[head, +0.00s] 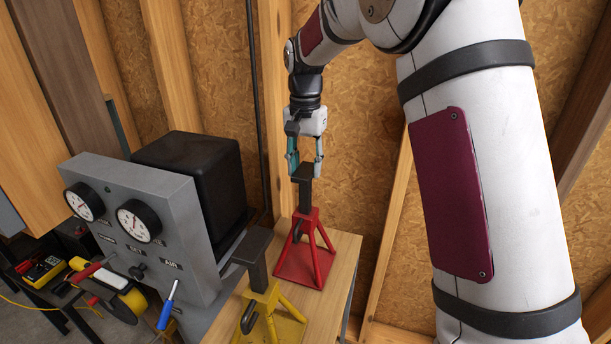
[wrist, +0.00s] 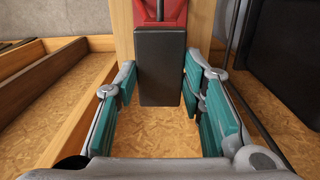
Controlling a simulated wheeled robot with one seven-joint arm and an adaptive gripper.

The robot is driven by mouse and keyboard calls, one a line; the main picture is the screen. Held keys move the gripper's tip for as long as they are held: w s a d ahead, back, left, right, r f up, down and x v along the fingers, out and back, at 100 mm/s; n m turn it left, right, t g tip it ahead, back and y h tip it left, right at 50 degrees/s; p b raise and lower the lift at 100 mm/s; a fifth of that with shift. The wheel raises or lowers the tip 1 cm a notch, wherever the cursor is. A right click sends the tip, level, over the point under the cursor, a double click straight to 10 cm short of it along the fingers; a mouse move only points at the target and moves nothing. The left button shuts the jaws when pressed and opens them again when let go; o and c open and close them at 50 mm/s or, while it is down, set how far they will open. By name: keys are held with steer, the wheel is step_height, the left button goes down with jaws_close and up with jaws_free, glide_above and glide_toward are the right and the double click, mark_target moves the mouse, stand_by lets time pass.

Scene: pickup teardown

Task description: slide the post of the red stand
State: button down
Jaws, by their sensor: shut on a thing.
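The red stand (head: 303,262) stands upright on a wooden bench top in the head view. Its dark post (head: 304,192) rises from the red frame and ends in a wider black head. My gripper (head: 305,170) points down over the stand and is shut on the post's head, with a teal-padded finger on either side. In the wrist view the black post head (wrist: 161,65) lies between the teal pads of my gripper (wrist: 160,92), with part of the red frame (wrist: 160,12) beyond it. The lower post is partly hidden inside the frame.
A yellow stand (head: 272,308) with a dark post is in front on the same bench (head: 340,262). A grey gauge panel (head: 180,215) and a black box (head: 190,170) stand to the left. A wood-panelled wall (head: 365,150) is close behind.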

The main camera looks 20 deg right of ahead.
mark_target(305, 169)
steer(key=shift+w+r, duration=0.1)
steer(key=shift+r, duration=0.15)
steer(key=c, duration=1)
jaws_free()
steer(key=shift+c, duration=0.2)
step_height(305, 169, up, 12)
